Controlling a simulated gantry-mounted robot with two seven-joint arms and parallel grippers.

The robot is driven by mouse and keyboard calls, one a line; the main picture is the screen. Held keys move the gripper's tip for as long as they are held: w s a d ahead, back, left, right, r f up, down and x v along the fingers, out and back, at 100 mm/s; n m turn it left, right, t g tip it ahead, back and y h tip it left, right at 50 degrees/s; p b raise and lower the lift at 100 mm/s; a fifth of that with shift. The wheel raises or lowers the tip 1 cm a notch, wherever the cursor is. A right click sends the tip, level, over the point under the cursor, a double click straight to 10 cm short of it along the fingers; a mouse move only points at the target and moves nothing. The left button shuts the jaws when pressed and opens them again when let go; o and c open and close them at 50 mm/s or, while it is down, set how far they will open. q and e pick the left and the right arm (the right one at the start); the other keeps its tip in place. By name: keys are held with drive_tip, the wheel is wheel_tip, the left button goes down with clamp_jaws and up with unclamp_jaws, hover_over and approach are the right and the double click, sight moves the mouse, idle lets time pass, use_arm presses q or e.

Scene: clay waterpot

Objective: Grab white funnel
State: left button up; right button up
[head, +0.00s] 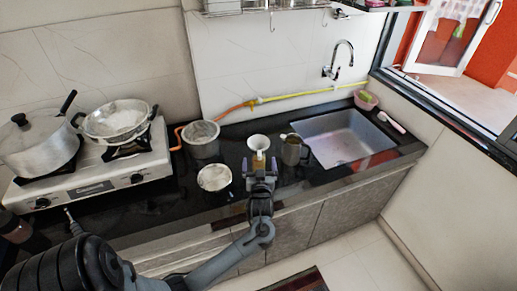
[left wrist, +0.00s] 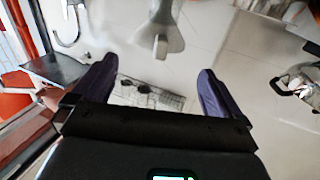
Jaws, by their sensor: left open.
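The white funnel (head: 259,141) is near the middle of the counter in the head view, its wide mouth up and its narrow part below. In the left wrist view the funnel (left wrist: 170,38) shows at the top middle, beyond the fingertips. My left gripper (head: 260,167) is open, just in front of the funnel in the head view. Its two purple fingers (left wrist: 150,88) are spread, with no object visibly held between them. The lower end of the funnel is partly hidden by the gripper in the head view. My right gripper is not in view.
A metal mug (head: 291,151) stands close to the funnel's right, before the sink (head: 345,137). A grey pot (head: 202,140) and a pale bowl (head: 214,177) stand to its left. The stove (head: 90,183) with pans is farther left. A yellow hose (head: 300,94) runs along the back wall.

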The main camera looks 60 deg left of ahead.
sight(259, 151)
use_arm(q)
drive_tip(key=shift+x, duration=3.7)
drive_tip(key=c, duration=0.8)
